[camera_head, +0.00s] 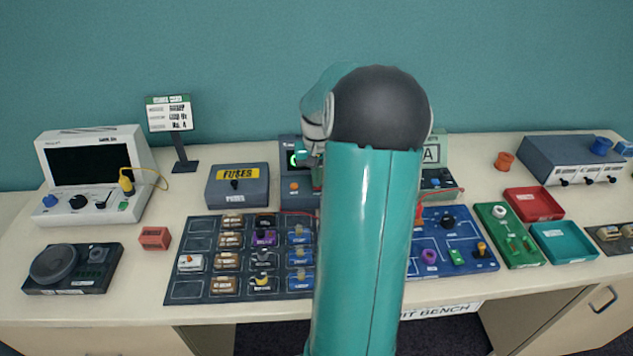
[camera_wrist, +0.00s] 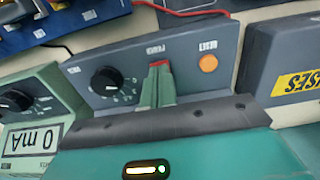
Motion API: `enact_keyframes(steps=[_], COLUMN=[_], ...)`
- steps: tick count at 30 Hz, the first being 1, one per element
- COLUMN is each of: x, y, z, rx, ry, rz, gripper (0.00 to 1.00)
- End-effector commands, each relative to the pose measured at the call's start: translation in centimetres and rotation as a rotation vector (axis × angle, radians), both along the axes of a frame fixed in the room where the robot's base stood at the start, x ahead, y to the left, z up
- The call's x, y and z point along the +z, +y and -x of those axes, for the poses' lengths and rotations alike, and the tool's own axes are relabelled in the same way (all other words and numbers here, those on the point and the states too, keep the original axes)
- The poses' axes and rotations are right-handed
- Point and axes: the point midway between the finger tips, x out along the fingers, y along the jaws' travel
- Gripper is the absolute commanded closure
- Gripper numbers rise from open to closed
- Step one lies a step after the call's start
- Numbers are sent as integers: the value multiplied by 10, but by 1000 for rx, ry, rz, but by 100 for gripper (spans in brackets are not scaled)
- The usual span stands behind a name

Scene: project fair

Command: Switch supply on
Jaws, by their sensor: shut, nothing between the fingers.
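The grey supply (camera_wrist: 130,98) fills the middle of the wrist view, upside down. Its panel has a POWER label, a black dial (camera_wrist: 104,80) and an orange RESET button (camera_wrist: 208,63). A red switch (camera_wrist: 159,63) shows by the POWER label. My gripper (camera_wrist: 157,75) is shut and empty, its green fingers right at the red switch; whether they touch it I cannot tell. The switch's position is partly hidden by the fingers. In the head view the supply (camera_head: 294,201) is mostly hidden behind my arm, with a green glow on its face.
A fuses box (camera_head: 237,192) stands left of the supply in the head view. A green meter (camera_wrist: 22,122) reading 0 mA stands beside it in the wrist view. A dark tray of parts (camera_head: 200,242) and a blue circuit board (camera_head: 470,240) lie in front.

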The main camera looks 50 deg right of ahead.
Motion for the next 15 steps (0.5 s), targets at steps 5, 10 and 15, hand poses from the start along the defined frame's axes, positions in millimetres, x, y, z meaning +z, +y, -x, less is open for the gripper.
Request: enact_keyframes(steps=[5,10,15], x=[13,25,37], y=[0,0,0], z=[-1,-1,0], rx=[1,1,0], ry=[-2,-2,-1], rz=[4,2,3], gripper=[100,100,100])
